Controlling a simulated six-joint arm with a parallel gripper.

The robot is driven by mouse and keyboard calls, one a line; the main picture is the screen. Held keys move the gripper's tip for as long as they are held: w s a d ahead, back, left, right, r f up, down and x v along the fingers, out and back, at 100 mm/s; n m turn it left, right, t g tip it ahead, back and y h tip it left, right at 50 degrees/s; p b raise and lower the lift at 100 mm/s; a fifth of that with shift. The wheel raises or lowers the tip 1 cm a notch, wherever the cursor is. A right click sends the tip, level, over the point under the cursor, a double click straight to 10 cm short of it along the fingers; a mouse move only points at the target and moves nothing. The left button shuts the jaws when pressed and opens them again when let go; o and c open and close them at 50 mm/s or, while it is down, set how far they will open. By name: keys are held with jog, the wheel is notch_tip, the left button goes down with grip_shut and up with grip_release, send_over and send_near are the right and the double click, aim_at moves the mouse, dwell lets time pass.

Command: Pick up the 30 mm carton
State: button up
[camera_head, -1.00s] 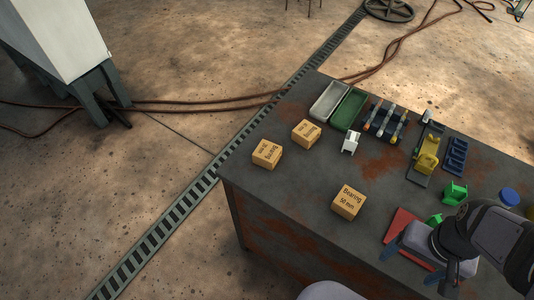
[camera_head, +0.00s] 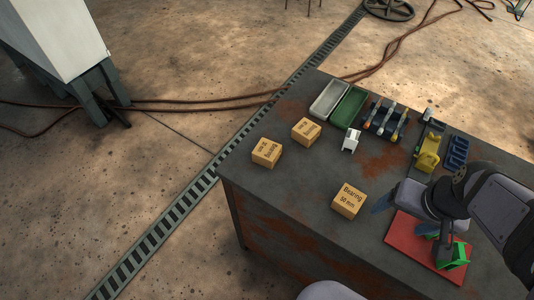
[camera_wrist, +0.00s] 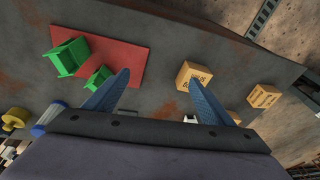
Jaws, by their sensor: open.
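Three tan cartons stand on the table. The front carton (camera_head: 348,201) reads "Bearing 50 mm". The left carton (camera_head: 267,152) and the back carton (camera_head: 306,131) have print too small to read, so I cannot tell which is 30 mm. My gripper (camera_head: 404,216) is open and empty above the red mat, right of the front carton. In the wrist view, my gripper (camera_wrist: 160,77) shows two blue fingers spread apart. One carton (camera_wrist: 195,75) stands just beyond the right finger and another (camera_wrist: 264,96) farther right; neither is between the fingers.
A grey tray (camera_head: 329,99), a green tray (camera_head: 349,108), a tool rack (camera_head: 384,120), a white part (camera_head: 351,141) and a yellow part (camera_head: 428,152) stand at the back. The table between the cartons is clear.

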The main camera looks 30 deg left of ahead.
jog(key=w+a+r+n+t+y+b, duration=0.1)
jog(key=w+a+t+y, duration=0.2)
jog(key=a, duration=0.8)
jog(key=w+a+t+b, duration=0.25)
jog(key=w+a, duration=0.25)
jog(key=a, duration=0.6)
jog(key=w+a+r+n+t+y+b, duration=0.1)
jog(key=w+a+t+y, duration=0.2)
jog(key=a, duration=0.8)
jog(key=s+a+f+m+t+h+b, duration=0.1)
jog(key=s+a+t+h+b, duration=0.2)
jog(key=s, duration=0.5)
jog(key=s+a+f+m+t+h, duration=0.15)
jog(key=s+t, duration=0.25)
jog(key=s, duration=0.4)
jog(key=h, duration=0.1)
send_near(262, 159)
jog(key=w, duration=0.2)
jog(key=shift+w+a+r+n, duration=0.1)
jog(key=shift+w+n, duration=0.15)
jog(key=shift+w, duration=0.05)
jog(key=shift+w+a+p, duration=0.2)
jog(key=shift+w+p, duration=0.35)
jog(key=shift+w, duration=1)
jog(key=shift+w+a+p, duration=0.15)
jog(key=shift+w+p, duration=0.2)
jog(key=shift+w, duration=0.7)
jog(key=shift+w+a+p, duration=0.15)
jog(key=shift+w+p, duration=0.15)
jog(key=shift+w, duration=0.75)
